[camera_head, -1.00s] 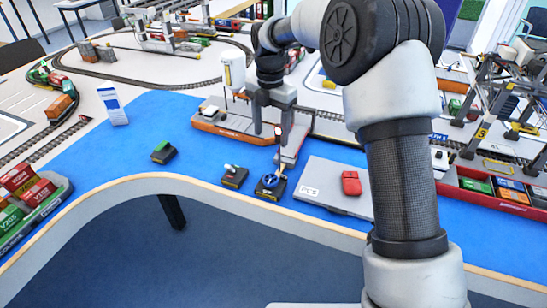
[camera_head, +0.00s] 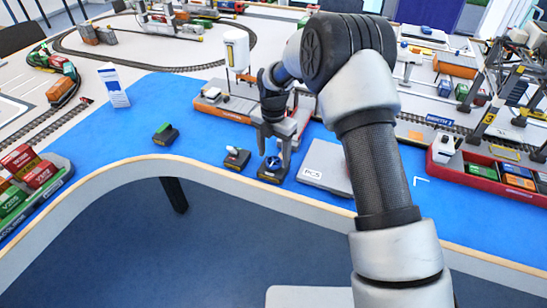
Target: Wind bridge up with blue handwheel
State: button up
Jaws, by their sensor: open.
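The blue handwheel (camera_head: 272,166) sits on a small dark base on the blue strip, near the table's curved front edge. My gripper (camera_head: 273,151) points down right above it, its two fingers apart with one on either side of the wheel's upper part. No grip on the wheel shows, and I cannot tell whether a finger touches it. My gripper and arm hide part of the area behind the wheel, where a long orange-sided platform (camera_head: 224,129) with a white tank stands. I cannot clearly make out the bridge.
A small control with a white-tipped lever (camera_head: 237,159) stands close left of the wheel. A dark box with a green top (camera_head: 165,134) is further left. A grey case (camera_head: 318,166) lies close right. A red container tray (camera_head: 466,166) and gantry cranes stand at the right.

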jog(key=shift+f, duration=0.75)
jog(key=c, duration=1.1)
jog(key=shift+o, duration=0.2)
